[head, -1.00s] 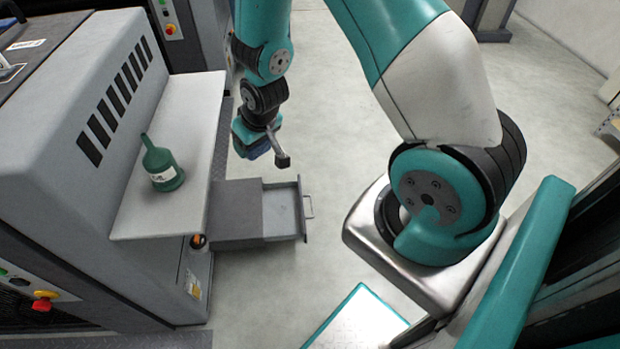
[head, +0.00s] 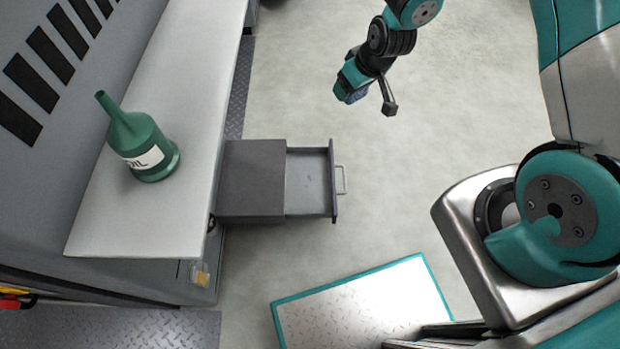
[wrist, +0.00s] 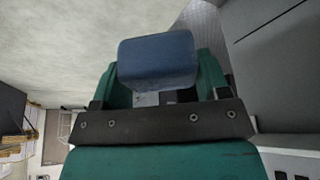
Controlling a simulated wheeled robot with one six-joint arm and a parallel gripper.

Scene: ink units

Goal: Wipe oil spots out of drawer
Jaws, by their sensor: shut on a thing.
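The drawer (head: 310,196) is pulled out to the right of its dark grey box (head: 252,180), beside the machine's bench. Its floor is grey; I cannot clearly make out oil spots at this size. My gripper (head: 347,86) is in the air above the floor, beyond the drawer at its upper right in the head view. It is shut on a blue block-like pad (head: 353,96). In the wrist view the blue pad (wrist: 157,60) sits between the green fingers. Its underside is hidden.
A green oil bottle (head: 142,145) stands on the pale bench (head: 178,215) left of the drawer. A drawer handle (head: 341,180) juts out to the right. A teal-edged plate (head: 365,305) lies in front. The floor right of the drawer is clear.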

